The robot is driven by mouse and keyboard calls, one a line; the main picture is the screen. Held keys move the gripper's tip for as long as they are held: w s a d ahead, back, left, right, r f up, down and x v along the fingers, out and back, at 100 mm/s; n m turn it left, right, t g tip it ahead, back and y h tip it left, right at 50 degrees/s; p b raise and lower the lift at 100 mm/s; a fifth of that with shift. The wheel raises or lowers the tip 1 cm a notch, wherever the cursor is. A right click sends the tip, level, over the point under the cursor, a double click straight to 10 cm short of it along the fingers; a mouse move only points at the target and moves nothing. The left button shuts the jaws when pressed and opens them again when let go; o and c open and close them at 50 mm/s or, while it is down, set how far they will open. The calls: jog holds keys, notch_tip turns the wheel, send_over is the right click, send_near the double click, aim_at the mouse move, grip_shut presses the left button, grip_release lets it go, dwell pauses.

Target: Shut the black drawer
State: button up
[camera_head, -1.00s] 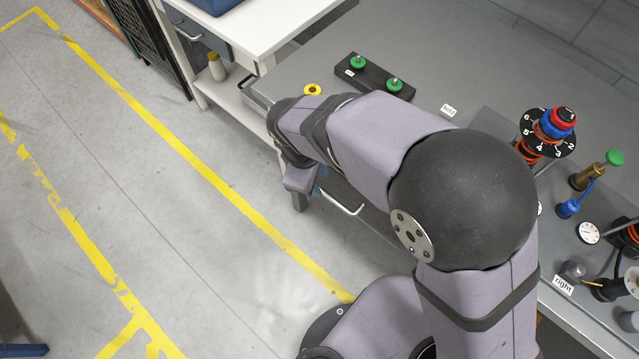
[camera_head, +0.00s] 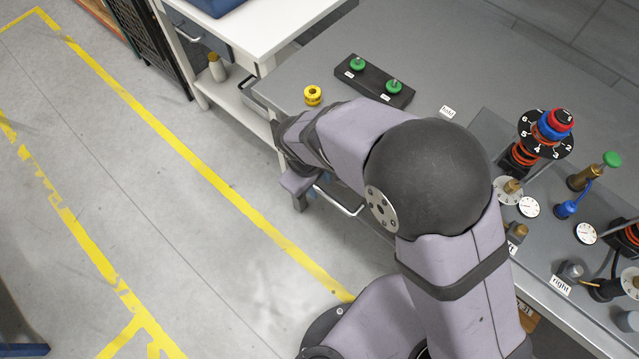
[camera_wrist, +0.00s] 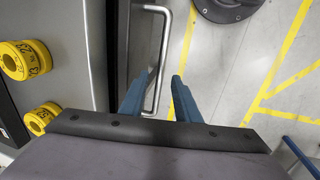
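A metal bar handle (camera_wrist: 165,45) runs along the dark drawer front (camera_wrist: 122,45) under the table edge in the wrist view. Part of the handle (camera_head: 340,204) also shows below the table in the head view. My gripper (camera_wrist: 159,92) is open, with its two blue fingers apart. In the wrist view the handle's near end lies between the fingers; I cannot tell whether they touch it. In the head view my arm hides most of the drawer and gripper. How far the drawer stands out cannot be told.
The grey table (camera_head: 420,50) holds a yellow spool (camera_head: 313,95), a black block with green knobs (camera_head: 374,80), and gauges and a numbered dial post (camera_head: 545,135) at right. A white bench (camera_head: 265,25) stands behind.

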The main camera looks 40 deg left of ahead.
aim_at(331, 189)
jog(key=shift+w+f, duration=0.15)
jog(key=shift+f, duration=0.55)
jog(key=shift+w+f, duration=0.1)
jog(key=shift+f, duration=0.55)
grip_shut()
jog(key=shift+w+p, duration=0.35)
jog(key=shift+w, duration=2)
grip_release()
jog(key=shift+w, duration=0.1)
